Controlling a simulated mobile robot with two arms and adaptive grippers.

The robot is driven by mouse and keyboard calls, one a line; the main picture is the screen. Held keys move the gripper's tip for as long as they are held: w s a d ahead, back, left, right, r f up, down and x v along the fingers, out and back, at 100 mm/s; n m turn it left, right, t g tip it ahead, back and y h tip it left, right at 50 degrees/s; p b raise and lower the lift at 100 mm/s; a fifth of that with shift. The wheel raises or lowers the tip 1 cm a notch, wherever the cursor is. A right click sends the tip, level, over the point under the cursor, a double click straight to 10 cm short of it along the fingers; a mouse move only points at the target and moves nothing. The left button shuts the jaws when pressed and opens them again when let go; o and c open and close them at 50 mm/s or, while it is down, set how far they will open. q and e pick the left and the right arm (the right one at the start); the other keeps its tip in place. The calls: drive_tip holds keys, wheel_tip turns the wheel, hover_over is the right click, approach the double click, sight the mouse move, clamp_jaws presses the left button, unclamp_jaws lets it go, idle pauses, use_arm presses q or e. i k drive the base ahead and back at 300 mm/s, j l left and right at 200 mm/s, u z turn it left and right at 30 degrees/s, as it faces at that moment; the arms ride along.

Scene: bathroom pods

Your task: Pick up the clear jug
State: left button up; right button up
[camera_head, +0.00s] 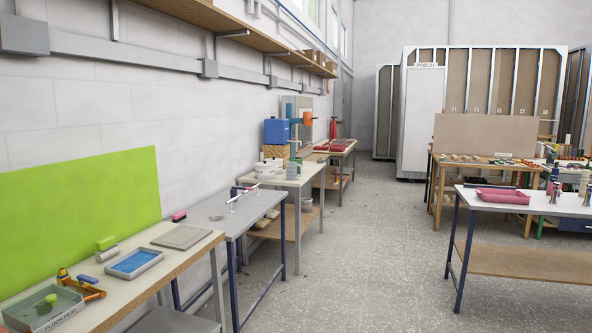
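I cannot make out a clear jug anywhere in the head view. It may be hidden or too small to tell among the items on the far benches. Neither of my grippers shows in this view.
Workbenches line the left wall; the nearest wooden bench (192,256) holds a blue tray (134,264) and a grey tray (48,308). A grey bench (215,217) stands behind it. A white table (490,204) with a pink tray (502,196) stands right. The floor aisle (370,260) between them is clear.

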sight(291, 168)
drive_tip(key=i+z, duration=0.15)
drive_tip(key=i, duration=3.55)
